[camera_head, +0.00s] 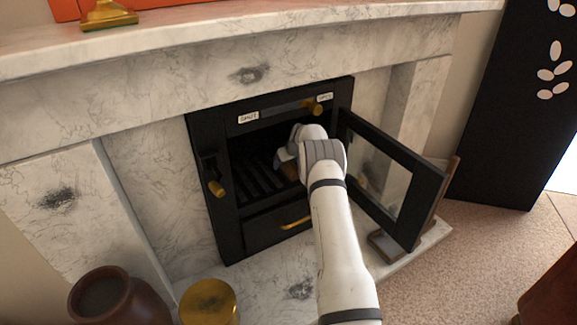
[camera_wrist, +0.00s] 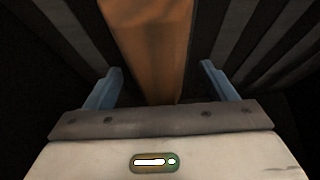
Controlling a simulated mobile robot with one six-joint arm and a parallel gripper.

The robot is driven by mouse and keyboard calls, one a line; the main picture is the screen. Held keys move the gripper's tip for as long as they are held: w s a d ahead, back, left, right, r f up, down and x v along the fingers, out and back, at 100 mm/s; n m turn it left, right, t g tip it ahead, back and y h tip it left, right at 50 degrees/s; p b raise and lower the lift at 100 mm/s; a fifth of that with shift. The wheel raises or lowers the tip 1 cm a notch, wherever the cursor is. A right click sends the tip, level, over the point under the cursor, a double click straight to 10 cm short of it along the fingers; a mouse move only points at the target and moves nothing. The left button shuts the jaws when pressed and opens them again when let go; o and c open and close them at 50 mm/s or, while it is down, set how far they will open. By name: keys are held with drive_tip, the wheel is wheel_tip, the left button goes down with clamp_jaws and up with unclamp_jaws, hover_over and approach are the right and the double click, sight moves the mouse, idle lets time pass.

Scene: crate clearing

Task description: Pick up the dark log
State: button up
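A brown log (camera_wrist: 147,40) runs down the middle of the wrist view, with darker patches toward its near end. My gripper (camera_wrist: 161,78) is open, with one blue-grey finger on each side of the log's line and dark gaps between fingers and log. I cannot tell how far above or before the log the fingers are. In the head view my gripper (camera_head: 286,154) is inside the black stove (camera_head: 229,215), and a small brown piece of a log (camera_head: 290,171) shows beside it. My arm hides the rest of the log.
The stove's glass door (camera_head: 400,185) stands open to the right of my arm. Dark grate bars (camera_head: 255,180) line the stove floor. A brass pot (camera_head: 209,300) and a dark brown vase (camera_head: 108,298) stand at the front left. Marble surrounds the stove.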

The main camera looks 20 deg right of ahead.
drive_tip(key=shift+d, duration=0.1)
drive_tip(key=c, duration=1)
drive_tip(key=shift+c, duration=0.9)
drive_tip(key=shift+r, duration=0.2)
